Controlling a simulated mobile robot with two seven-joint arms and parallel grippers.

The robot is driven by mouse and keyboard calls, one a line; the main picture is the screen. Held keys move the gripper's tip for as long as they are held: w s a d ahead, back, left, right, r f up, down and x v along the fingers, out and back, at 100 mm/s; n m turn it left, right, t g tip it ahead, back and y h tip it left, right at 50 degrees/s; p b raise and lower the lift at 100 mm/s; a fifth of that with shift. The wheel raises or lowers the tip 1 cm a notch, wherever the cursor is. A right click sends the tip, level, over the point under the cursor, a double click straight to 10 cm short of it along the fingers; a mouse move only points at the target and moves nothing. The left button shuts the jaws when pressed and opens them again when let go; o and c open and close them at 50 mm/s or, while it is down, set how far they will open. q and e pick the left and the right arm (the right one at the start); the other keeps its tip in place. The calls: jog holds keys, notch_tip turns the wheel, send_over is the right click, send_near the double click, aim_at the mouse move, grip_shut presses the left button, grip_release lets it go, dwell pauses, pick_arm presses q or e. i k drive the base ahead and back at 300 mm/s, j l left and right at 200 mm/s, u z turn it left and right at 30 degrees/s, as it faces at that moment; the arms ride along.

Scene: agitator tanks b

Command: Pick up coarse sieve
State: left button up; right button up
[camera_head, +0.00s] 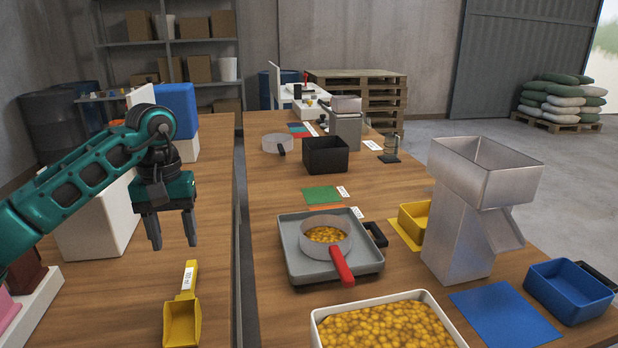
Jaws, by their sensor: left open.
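A round sieve with a red handle (341,266) stands in a grey tray (309,273) on the right table, with yellow pieces inside it. A second round sieve with a dark handle (277,142) stands farther back on the same table, and its inside is hard to see. I cannot tell from looks which one is the coarse sieve. My left gripper (174,244) is open and empty, pointing down above the left table, to the left of both sieves and apart from them. My right gripper is not in view.
A yellow scoop (182,318) lies on the left table below my left gripper. A gap (240,230) runs between the tables. A white tray of yellow pieces (385,330), a metal hopper (470,205), a blue bin (568,290) and a black box (325,155) stand around the sieves.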

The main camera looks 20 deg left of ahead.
aim_at(323, 237)
jog(key=k, duration=1)
